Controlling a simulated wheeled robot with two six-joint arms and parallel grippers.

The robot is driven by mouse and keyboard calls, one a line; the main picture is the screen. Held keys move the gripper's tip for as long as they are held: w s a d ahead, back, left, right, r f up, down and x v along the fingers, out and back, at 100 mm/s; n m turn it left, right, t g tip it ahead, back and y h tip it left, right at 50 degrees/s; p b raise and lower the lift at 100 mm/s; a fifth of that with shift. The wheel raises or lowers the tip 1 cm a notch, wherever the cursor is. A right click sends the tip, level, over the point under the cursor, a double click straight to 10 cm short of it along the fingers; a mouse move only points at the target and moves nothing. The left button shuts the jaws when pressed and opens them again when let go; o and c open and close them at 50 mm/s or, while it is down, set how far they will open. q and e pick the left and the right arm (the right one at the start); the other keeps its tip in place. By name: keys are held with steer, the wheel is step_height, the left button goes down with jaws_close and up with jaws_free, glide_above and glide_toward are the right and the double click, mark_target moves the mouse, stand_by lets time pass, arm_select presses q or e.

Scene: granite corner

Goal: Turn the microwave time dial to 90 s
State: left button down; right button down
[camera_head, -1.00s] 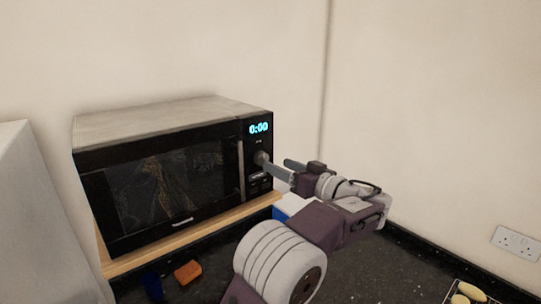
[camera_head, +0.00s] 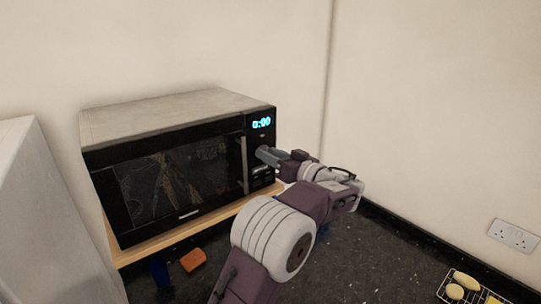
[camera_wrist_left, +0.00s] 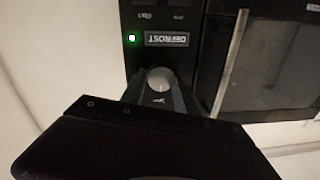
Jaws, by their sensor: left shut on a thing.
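The microwave (camera_head: 180,203) stands on a wooden board with its door closed. Its blue display (camera_head: 261,123) reads 0:00. My left gripper (camera_head: 264,153) is at the control panel, right of the door handle, with its fingers shut on the time dial. In the left wrist view the round silver dial (camera_wrist_left: 160,79) sits between the two dark fingers, below a DEFROST label that appears upside down with a green light beside it. In the head view the fingers hide most of the dial. My right gripper is not in view.
The wooden board (camera_head: 135,254) juts out under the microwave. An orange block (camera_head: 193,259) and a blue item (camera_head: 160,272) lie on the dark worktop in front. A wire rack with yellow items (camera_head: 463,283) is at lower right. Walls close off the back and right.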

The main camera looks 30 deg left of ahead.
arm_select(q)
steer(key=m+b, duration=0.3)
steer(key=m, duration=0.3)
steer(key=m+t+b, duration=0.1)
steer(key=m+b, duration=0.2)
steer(key=m, duration=0.3)
steer(key=m+b, duration=0.2)
steer(key=m, duration=0.4)
steer(key=shift+f+b, duration=0.25)
steer(key=shift+b, duration=0.15)
steer(key=shift+m+t, duration=0.4)
